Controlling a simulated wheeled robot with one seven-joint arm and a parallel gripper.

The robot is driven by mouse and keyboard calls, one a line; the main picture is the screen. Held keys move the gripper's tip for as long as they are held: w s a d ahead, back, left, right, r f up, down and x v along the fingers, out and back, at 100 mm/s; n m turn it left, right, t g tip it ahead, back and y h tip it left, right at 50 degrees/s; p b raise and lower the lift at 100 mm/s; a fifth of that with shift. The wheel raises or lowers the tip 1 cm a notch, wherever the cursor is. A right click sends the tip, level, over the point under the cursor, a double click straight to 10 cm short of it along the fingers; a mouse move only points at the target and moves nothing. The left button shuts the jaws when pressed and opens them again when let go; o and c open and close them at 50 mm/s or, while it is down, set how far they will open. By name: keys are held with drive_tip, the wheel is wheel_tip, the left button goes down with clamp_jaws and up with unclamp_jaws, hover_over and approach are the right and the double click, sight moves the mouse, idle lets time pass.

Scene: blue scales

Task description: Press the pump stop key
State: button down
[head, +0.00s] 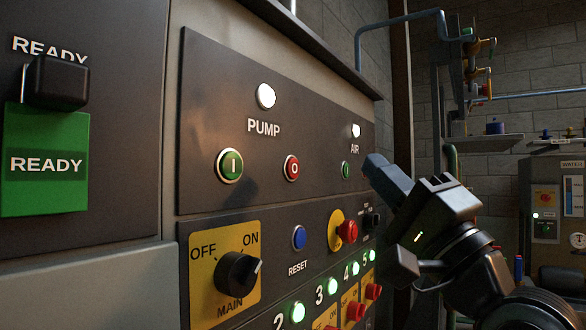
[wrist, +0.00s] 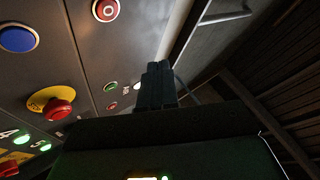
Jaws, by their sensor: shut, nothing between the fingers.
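The pump stop key (head: 291,168) is a round red button marked O, below the PUMP label and right of the green I key (head: 230,165). It also shows at the top edge of the wrist view (wrist: 107,10). My gripper (head: 372,166) is shut and empty, to the right of the pump stop key and apart from it, near the AIR group. In the wrist view the closed fingers (wrist: 158,72) point toward the far end of the panel. The white PUMP lamp (head: 266,96) is lit.
The blue RESET button (head: 299,237) and a red mushroom button on yellow (head: 347,231) sit below. The AIR green key (head: 345,171) is close to my gripper. A black MAIN knob (head: 238,272) sticks out at lower left. Open space lies before the panel.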

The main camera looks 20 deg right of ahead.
sight(293, 168)
drive_tip(key=w+a+p, duration=0.2)
drive_tip(key=w+a, duration=0.3)
drive_tip(key=w, duration=0.2)
drive_tip(key=shift+p, duration=0.4)
drive_tip(key=shift+w+a, duration=0.15)
idle(1.9)
drive_tip(key=shift+w+a, duration=0.2)
drive_tip(key=shift+w, duration=0.05)
drive_tip(key=shift+w+a+p, duration=0.2)
drive_tip(key=shift+w+p, duration=0.1)
idle(0.8)
drive_tip(key=shift+s, duration=0.1)
drive_tip(key=shift+s+d, duration=0.45)
drive_tip(key=shift+s, duration=0.1)
drive_tip(key=shift+b, duration=0.3)
